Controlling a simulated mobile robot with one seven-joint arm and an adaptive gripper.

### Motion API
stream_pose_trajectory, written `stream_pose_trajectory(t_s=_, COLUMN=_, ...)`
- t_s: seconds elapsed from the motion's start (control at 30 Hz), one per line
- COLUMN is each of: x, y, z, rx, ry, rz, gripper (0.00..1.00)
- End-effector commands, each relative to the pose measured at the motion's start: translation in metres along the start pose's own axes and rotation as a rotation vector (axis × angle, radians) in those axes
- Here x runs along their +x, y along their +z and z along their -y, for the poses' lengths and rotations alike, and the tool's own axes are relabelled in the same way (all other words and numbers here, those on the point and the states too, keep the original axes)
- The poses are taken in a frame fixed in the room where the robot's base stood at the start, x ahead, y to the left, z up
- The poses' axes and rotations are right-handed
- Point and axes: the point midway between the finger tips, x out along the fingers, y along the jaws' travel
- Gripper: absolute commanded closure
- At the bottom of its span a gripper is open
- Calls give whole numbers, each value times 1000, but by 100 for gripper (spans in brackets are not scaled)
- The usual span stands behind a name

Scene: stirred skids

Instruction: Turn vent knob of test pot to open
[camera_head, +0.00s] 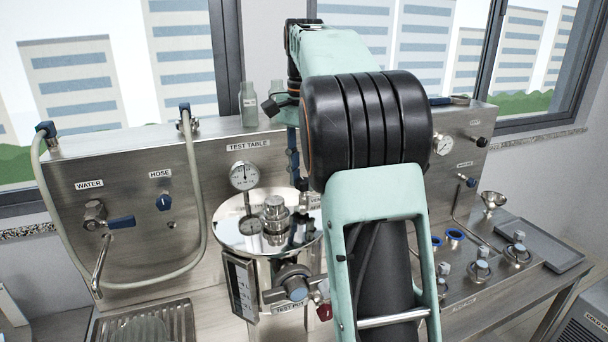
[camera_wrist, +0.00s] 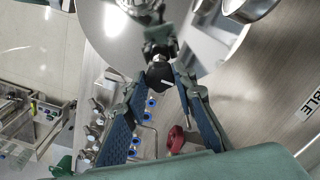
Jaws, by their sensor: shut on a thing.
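The test pot (camera_head: 258,242) is a shiny steel vessel with a flat mirror-like lid, standing at the middle of the bench in the head view. In the wrist view its lid (camera_wrist: 100,22) fills the top. The vent knob (camera_wrist: 159,74) is small and black with a white pointer line, on a metal fitting at the lid. My gripper (camera_wrist: 160,78) has its two fingertips on either side of the knob and is shut on it. In the head view my arm hides the knob and most of the gripper. I cannot read any open mark.
A pressure gauge (camera_head: 244,176) and a steel cap (camera_head: 275,210) stand close by the gripper. A red knob (camera_wrist: 176,138) and a grey handle (camera_head: 292,283) project from the pot's front. A hose (camera_head: 199,190) hangs left. Several small valves stand right. A tray (camera_head: 540,247) lies far right.

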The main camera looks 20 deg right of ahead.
Motion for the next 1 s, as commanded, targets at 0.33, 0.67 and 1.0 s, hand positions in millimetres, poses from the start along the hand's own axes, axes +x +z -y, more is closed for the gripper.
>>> stream_pose_trajectory(t_s=0.33, x=-3, y=0, z=0, rx=-110, ry=2, rz=1, gripper=100)
stream_pose_trajectory(t_s=0.67, x=-4, y=0, z=0, rx=-391, ry=1, rz=1, gripper=100)
stream_pose_trajectory(t_s=1.0, x=-3, y=0, z=0, rx=-715, ry=0, rz=-1, gripper=100)
